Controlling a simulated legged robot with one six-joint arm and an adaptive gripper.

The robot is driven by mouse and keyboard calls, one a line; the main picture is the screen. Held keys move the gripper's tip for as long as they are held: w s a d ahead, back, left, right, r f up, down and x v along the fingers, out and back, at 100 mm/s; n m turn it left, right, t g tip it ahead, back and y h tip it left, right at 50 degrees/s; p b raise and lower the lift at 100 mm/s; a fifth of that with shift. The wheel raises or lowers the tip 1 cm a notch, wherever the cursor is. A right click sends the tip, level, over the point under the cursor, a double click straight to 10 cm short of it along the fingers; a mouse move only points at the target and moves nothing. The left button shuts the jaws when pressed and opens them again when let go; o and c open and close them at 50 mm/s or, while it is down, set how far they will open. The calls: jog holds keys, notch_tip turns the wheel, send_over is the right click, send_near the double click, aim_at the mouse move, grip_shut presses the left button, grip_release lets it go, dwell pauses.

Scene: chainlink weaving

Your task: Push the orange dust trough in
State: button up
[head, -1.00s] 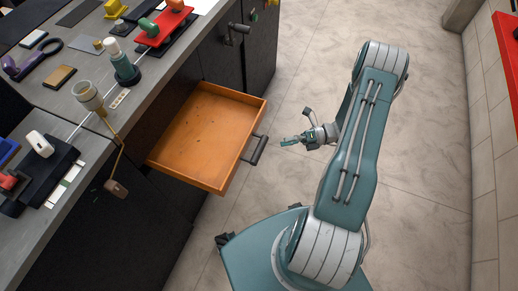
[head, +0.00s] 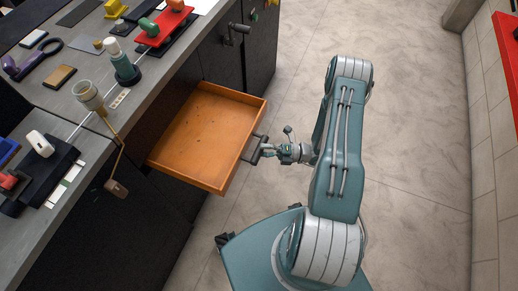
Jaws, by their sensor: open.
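The orange dust trough (head: 203,133) is an open, empty drawer pulled out from the dark cabinet under the bench. Its grey bar handle (head: 255,149) is on the front face, towards the right. My gripper (head: 269,150) is right at the handle, pointing left at it. The jaws are open. The fingertips overlap the handle in the picture, and I cannot tell whether they touch it.
The grey workbench (head: 84,93) runs along the left with tools on top. A small brown weight (head: 116,188) hangs from its edge in front of the trough's near side. The floor (head: 420,150) to the right is clear up to the tiled wall.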

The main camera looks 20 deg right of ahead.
aim_at(191, 130)
jog(key=shift+w+a+r, duration=0.15)
jog(key=shift+w+a, duration=0.1)
jog(key=shift+a, duration=0.4)
grip_shut()
jog(key=w+a, duration=1.7)
jog(key=a, duration=0.1)
jog(key=shift+w+f, duration=0.2)
jog(key=shift+w, duration=0.15)
jog(key=shift+w+a+r, duration=0.1)
jog(key=shift+w+a, duration=0.15)
jog(key=shift+w, duration=0.05)
